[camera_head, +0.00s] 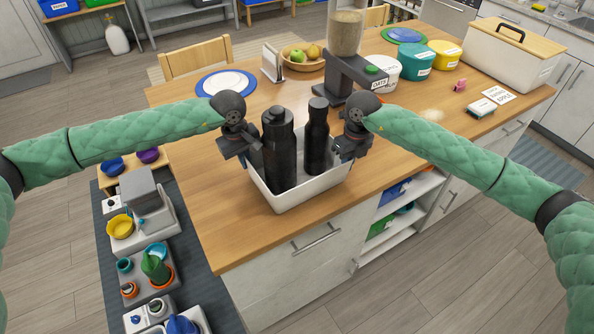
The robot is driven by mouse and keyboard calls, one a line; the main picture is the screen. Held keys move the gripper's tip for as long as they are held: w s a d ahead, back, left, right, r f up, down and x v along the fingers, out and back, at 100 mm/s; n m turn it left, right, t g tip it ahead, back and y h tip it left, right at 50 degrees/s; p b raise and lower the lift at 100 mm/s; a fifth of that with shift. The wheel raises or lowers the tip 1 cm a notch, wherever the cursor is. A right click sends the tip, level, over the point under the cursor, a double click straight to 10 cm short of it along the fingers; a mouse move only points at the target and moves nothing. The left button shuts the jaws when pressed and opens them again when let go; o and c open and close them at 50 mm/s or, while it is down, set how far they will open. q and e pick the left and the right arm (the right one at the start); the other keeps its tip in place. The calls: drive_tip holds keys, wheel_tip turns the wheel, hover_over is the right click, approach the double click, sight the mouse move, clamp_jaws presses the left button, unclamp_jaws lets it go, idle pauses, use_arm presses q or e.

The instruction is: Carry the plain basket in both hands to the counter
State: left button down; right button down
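The plain basket (300,195) is a white, open bin at the near edge of the wooden counter (230,215). Two dark bottles stand upright in it, a wider one (278,150) on the left and a slimmer one (316,138) on the right. My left gripper (243,152) is at the basket's left rim and my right gripper (347,148) is at its right rim. The fingertips are small and dark against the rim, so their grip cannot be made out. Whether the basket's base touches the counter top is also unclear.
Behind the basket are a blender-like dispenser (347,35), a fruit bowl (303,56) and a blue-rimmed plate (226,83). Lidded tubs (415,62) and a large white bin (510,55) stand at the back right. The counter's left front is clear.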

use_arm(q)
drive_tip(key=shift+w+r, duration=0.1)
drive_tip(key=shift+r, duration=0.2)
use_arm(e)
drive_tip(key=shift+w+r, duration=0.1)
drive_tip(key=shift+r, duration=0.15)
